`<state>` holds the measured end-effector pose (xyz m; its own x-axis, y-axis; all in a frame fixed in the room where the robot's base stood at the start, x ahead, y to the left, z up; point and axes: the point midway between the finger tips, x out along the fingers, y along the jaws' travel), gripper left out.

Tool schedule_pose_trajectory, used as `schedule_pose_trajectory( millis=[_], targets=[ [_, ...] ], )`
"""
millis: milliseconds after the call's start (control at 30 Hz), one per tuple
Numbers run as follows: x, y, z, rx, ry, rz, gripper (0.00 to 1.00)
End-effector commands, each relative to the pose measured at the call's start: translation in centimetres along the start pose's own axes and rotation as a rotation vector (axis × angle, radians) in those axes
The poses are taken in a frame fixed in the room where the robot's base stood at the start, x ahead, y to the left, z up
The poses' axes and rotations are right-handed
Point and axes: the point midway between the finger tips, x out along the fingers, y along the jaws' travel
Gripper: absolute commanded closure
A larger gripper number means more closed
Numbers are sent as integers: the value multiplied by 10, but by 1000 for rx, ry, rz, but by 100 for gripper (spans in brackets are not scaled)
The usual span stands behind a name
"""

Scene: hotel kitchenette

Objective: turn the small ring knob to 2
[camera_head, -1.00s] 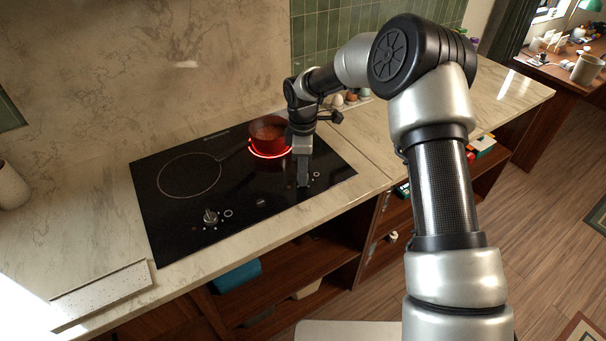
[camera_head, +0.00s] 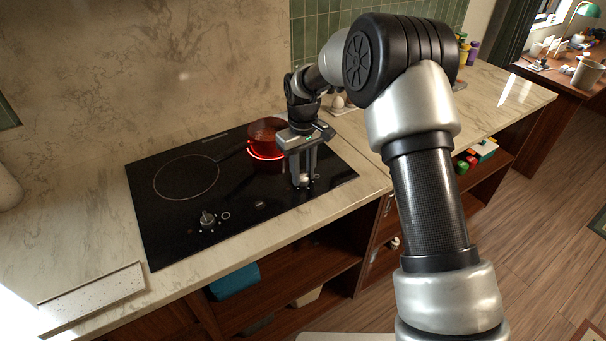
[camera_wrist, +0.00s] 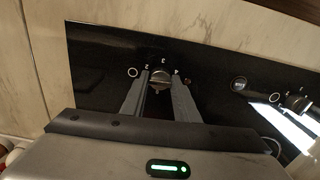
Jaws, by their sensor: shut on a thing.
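The small ring knob (camera_wrist: 160,80) is a grey round knob at the front right of the black cooktop (camera_head: 240,215). In the wrist view it stands between the two fingers of my gripper (camera_wrist: 160,88), with printed marks around it and a ring symbol (camera_wrist: 132,72) beside it. My gripper also shows in the head view (camera_head: 303,182), pointing down and shut on the knob. In the head view the fingers hide most of the knob. The digits are too small to read surely. The small ring at the back right glows red under a red pot (camera_head: 265,132).
A second knob (camera_head: 207,219) stands at the front left of the cooktop, with a large unlit ring (camera_head: 186,177) behind it. Pale marble counter (camera_head: 110,225) surrounds the cooktop. A few egg-like objects (camera_head: 338,102) stand behind my wrist. Open shelves lie below.

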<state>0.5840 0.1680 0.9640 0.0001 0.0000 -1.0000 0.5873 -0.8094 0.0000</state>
Motion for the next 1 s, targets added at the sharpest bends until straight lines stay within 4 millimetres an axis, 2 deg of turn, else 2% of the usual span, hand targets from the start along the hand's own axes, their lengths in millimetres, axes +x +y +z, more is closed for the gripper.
schedule_pose_trajectory(
  millis=[500,1000],
  targets=[
    [0,0,0,417,1,1,95],
    [0,0,0,556,1,1,95]
  ],
)
